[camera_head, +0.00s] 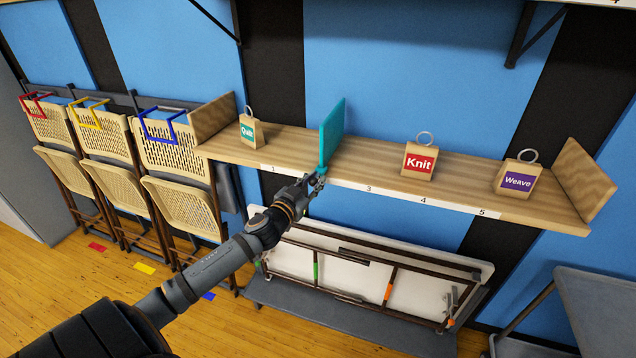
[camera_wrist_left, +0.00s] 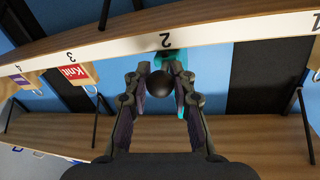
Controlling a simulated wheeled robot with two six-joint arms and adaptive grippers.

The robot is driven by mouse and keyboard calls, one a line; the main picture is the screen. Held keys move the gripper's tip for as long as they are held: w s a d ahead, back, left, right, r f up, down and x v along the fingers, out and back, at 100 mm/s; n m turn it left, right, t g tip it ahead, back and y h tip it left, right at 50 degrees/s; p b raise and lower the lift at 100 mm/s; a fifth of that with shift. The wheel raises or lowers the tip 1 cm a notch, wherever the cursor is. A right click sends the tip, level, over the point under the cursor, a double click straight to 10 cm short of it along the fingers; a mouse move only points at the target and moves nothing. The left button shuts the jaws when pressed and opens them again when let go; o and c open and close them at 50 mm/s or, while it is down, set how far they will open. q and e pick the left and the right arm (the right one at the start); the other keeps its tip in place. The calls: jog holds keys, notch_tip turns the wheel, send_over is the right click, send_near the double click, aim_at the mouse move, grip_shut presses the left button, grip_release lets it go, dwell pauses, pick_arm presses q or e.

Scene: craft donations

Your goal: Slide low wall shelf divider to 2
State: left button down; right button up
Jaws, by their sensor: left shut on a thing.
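The low wall shelf (camera_head: 380,168) is a long wooden board with a numbered white strip on its front edge. A teal divider (camera_head: 333,132) stands upright across it, left of the 3 mark. My left gripper (camera_head: 317,181) is at the divider's front end, just below the shelf edge, and hides the 2 mark in the head view. In the left wrist view the 2 label (camera_wrist_left: 165,42) sits directly above the teal divider part (camera_wrist_left: 170,64). There the gripper fingers (camera_wrist_left: 160,92) are shut around a dark round knob at the divider's front.
A Quilt tag block (camera_head: 249,131) stands left of the divider; Knit (camera_head: 419,160) and Weave (camera_head: 518,180) blocks stand to its right. Wooden end panels close the shelf. Folding chairs (camera_head: 170,160) hang at left, and a folded table (camera_head: 370,270) leans below.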

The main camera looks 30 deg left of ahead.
pick_arm(q)
jog(key=c, duration=1.3)
grip_release()
jog(key=shift+s+a+f, duration=0.1)
jog(key=shift+s+a, duration=0.05)
jog(key=shift+a, duration=0.4)
jog(key=shift+c, duration=0.2)
jog(key=shift+o, duration=1.2)
jog(key=shift+d, duration=0.6)
jog(key=shift+a, duration=0.25)
jog(key=s, duration=0.7)
jog(key=shift+s+d, duration=0.15)
jog(key=shift+d, duration=0.1)
pick_arm(e)
jog(key=shift+s+a, duration=0.15)
jog(key=shift+a, duration=0.2)
